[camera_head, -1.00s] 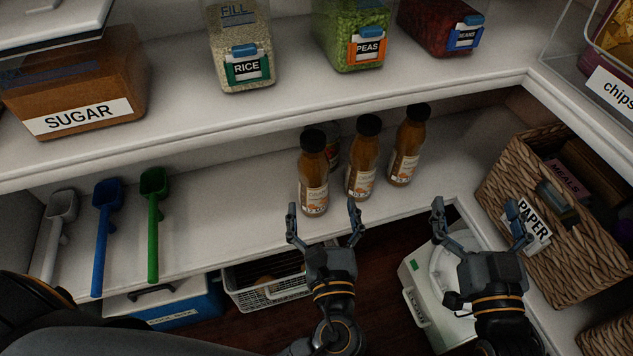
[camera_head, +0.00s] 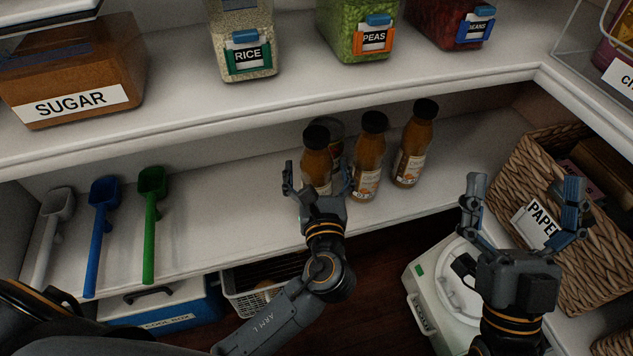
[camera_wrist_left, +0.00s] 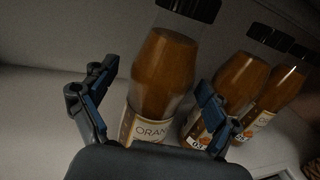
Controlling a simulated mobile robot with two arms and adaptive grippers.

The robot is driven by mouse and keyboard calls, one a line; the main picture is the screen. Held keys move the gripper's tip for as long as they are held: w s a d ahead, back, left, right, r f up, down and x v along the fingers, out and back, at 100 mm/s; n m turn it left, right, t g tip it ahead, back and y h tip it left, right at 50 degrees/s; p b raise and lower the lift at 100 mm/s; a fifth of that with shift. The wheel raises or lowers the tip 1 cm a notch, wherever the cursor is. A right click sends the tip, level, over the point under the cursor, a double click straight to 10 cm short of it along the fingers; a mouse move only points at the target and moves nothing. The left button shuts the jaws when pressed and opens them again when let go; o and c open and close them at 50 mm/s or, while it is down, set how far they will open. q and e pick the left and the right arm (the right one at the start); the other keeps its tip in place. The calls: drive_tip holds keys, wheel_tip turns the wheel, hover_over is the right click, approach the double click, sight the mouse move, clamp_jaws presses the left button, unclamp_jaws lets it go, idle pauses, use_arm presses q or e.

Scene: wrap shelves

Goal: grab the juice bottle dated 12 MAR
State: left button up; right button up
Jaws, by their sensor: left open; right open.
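Three orange juice bottles with black caps stand upright on the lower shelf: a left bottle (camera_head: 316,161), a middle bottle (camera_head: 369,160) and a right bottle (camera_head: 413,145). Their dates are too small or covered to read in full. My left gripper (camera_head: 318,178) is open, with its fingers to either side of the left bottle's lower part. In the left wrist view the left bottle (camera_wrist_left: 163,75) stands between the open fingers, with the middle bottle (camera_wrist_left: 232,85) just beyond the right finger. My right gripper (camera_head: 523,205) is open and empty in front of the wicker basket.
Grey, blue and green scoops (camera_head: 150,215) lie on the shelf's left part. The upper shelf edge (camera_head: 250,122) overhangs the bottles. A wicker basket (camera_head: 540,160) labelled PAPER stands right.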

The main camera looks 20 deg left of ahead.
use_arm(q)
drive_tip(key=shift+w+a, duration=0.2)
drive_tip(key=shift+w, duration=0.2)
drive_tip(key=c, duration=1.6)
clamp_jaws()
drive_tip(key=shift+r, duration=0.1)
